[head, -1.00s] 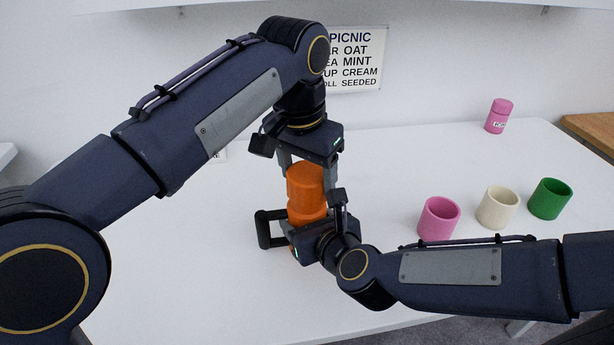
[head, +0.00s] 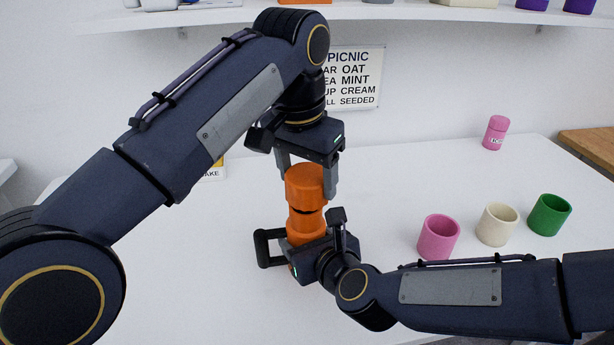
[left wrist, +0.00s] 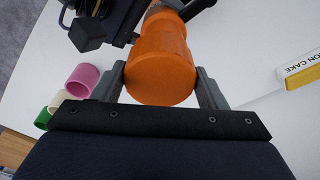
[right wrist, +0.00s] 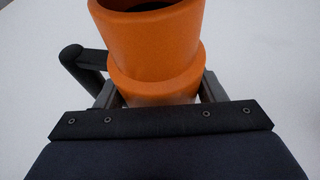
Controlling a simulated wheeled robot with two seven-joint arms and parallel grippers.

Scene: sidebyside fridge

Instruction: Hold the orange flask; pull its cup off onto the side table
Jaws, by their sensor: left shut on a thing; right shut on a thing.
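The orange flask (head: 302,231) is upright above the white table, with a black handle (head: 264,248) on its left side. My right gripper (right wrist: 155,95) is shut around the flask's body from the side. The orange cup (head: 304,184) is on top, its closed end up. My left gripper (head: 308,178) points down and is shut on the cup, with a finger on either side (left wrist: 160,75). A dark slit shows between cup and flask in the head view; whether they are fully apart I cannot tell. The wooden side table (head: 592,146) is at the right edge.
Pink (head: 438,238), cream (head: 497,226) and green (head: 549,215) cups stand on the white table to the right. A pink flask (head: 495,132) stands at the back right. A yellow box (left wrist: 302,72) lies behind my left arm. A shelf (head: 420,12) and a sign (head: 354,80) are behind.

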